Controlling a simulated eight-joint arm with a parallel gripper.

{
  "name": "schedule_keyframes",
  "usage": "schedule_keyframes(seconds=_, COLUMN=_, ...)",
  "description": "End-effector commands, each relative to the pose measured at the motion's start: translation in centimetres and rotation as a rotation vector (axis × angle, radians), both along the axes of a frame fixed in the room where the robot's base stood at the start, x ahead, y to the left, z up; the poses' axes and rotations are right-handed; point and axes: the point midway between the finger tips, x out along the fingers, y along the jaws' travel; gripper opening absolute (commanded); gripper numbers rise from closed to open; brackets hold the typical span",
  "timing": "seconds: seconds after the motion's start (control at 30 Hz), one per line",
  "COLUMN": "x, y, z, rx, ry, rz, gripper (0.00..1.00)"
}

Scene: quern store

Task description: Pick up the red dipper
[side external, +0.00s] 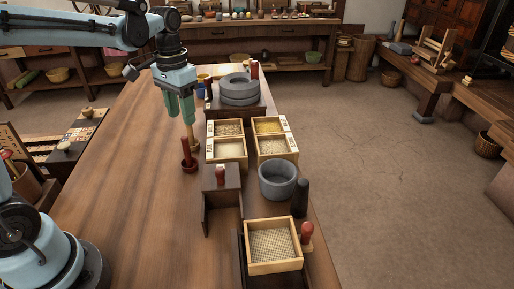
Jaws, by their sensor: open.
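A dark red upright piece with a rounded foot (188,162), which looks like the red dipper, stands on the wooden table left of the wooden trays. My gripper (181,121) is open with its green fingers pointing down, above and slightly beyond the red piece in the picture, apart from it. Another red handle (220,176) stands on a dark wooden stand (221,197) nearby.
Several wooden trays of grain (270,127) stand right of my gripper, with a grey quern (239,89) behind them. A grey bowl (277,180), a dark cylinder (300,198) and a sieve box (273,246) are nearer. The table's left side (120,160) is clear.

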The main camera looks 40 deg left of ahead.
Motion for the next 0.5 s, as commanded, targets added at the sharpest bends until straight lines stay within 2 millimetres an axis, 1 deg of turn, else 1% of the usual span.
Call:
schedule_keyframes(seconds=0.1, x=0.0, y=0.0, z=-1.9, rx=0.0, ry=-0.001, rz=0.0, gripper=0.5)
schedule_keyframes(seconds=0.3, x=0.0, y=0.0, z=-4.5, rx=0.0, ry=-0.002, rz=0.0, gripper=0.5)
schedule_keyframes(seconds=0.5, x=-0.1, y=0.0, z=-5.6, rx=0.0, ry=-0.003, rz=0.0, gripper=0.5)
